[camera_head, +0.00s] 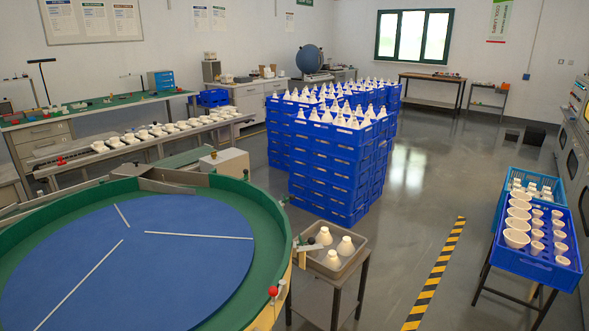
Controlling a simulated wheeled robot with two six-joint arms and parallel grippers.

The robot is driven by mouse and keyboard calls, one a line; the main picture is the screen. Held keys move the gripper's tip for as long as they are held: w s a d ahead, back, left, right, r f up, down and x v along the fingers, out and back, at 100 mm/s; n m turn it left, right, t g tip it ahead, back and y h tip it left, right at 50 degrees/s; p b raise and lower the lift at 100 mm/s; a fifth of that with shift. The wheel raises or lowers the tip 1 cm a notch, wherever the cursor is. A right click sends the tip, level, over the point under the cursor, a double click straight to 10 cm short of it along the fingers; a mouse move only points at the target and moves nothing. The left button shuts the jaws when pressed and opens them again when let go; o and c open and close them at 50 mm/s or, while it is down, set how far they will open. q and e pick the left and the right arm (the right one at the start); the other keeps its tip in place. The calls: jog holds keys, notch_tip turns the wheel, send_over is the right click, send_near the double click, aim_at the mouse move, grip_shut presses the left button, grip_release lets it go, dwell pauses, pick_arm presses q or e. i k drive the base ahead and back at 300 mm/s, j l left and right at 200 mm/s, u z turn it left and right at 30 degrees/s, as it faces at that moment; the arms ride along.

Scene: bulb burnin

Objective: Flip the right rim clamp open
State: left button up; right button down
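A large round table with a blue top (130,265) and a raised green rim (262,205) fills the lower left. At the rim's right front, a small fitting with a red ball knob (273,291) sits on the edge; it looks like a rim clamp. Another small dark fitting (300,246) is farther along the rim's right side, beside a flat chute. I cannot tell whether either fitting is open or shut. Neither of my grippers shows in the head view.
A tray of white bulb-shaped parts (336,266) stands on a small table just right of the rim. Stacked blue crates (330,165) are behind it. A blue crate of white cups (540,262) is at the right. Floor with a striped line (436,275) lies between.

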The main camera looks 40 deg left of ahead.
aim_at(245, 172)
jog(key=i+u, duration=0.4)
jog(key=i+l+u, duration=0.15)
jog(key=u, duration=0.25)
jog(key=i+l+u, duration=0.25)
jog(key=u, duration=0.2)
jog(key=i+l+u, duration=0.6)
jog(key=u, duration=0.25)
jog(key=i+l+u, duration=0.15)
jog(key=l+u, duration=0.15)
jog(key=u, duration=0.15)
jog(key=i+l+u, duration=0.1)
jog(key=l+u, duration=0.2)
jog(key=u, duration=0.15)
jog(key=l+u, duration=0.45)
jog(key=i+j, duration=0.05)
jog(key=j, duration=0.05)
